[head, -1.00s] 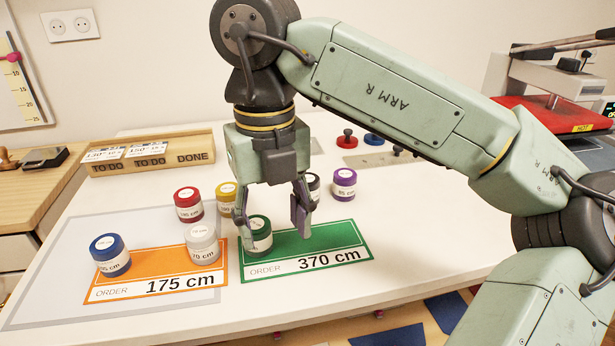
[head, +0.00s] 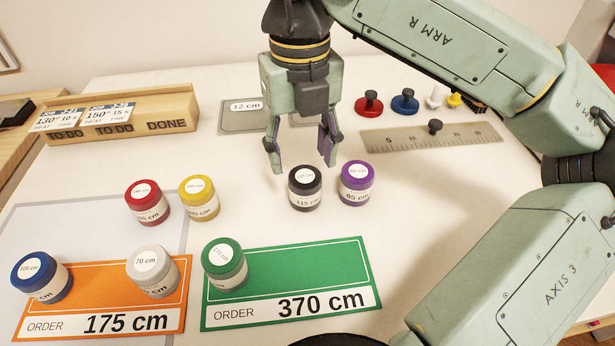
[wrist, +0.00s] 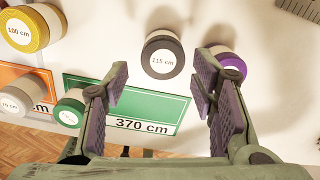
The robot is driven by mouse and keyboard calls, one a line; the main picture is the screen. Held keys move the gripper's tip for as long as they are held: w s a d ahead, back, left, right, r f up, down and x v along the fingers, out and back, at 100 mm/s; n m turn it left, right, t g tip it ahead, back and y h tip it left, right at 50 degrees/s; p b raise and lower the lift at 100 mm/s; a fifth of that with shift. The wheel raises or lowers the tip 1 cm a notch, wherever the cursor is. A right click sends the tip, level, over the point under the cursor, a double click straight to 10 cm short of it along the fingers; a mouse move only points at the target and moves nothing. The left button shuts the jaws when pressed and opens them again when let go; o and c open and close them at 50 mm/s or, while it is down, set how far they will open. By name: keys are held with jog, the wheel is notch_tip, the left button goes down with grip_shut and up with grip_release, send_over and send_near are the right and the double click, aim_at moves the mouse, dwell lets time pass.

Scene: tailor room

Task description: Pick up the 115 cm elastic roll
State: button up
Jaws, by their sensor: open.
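The 115 cm elastic roll (head: 305,188) is black with a white label and stands upright on the white table, left of the purple 85 cm roll (head: 357,183). It also shows in the wrist view (wrist: 163,55), ahead of the fingers and between their lines. My gripper (head: 301,170) is open and empty, above and just behind the black roll in the head view. In the wrist view my gripper (wrist: 165,95) has its two fingers wide apart, with nothing between the pads. The green roll (head: 224,263) stands on the left part of the green 370 cm order card (head: 300,262).
The red roll (head: 147,203) and yellow roll (head: 199,198) stand to the left. The blue roll (head: 42,277) and grey 70 cm roll (head: 152,271) stand on the orange 175 cm card (head: 95,328). A ruler (head: 430,138) lies behind, right. A wooden job holder (head: 120,122) stands back left.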

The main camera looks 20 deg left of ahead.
aim_at(305, 177)
jog(key=f, duration=0.2)
jog(key=f+p, duration=0.1)
jog(key=f, duration=0.2)
jog(key=f+p, duration=0.1)
jog(key=f, duration=0.1)
jog(key=shift+d+f, duration=0.2)
jog(key=shift+d, duration=0.05)
jog(key=c, duration=0.9)
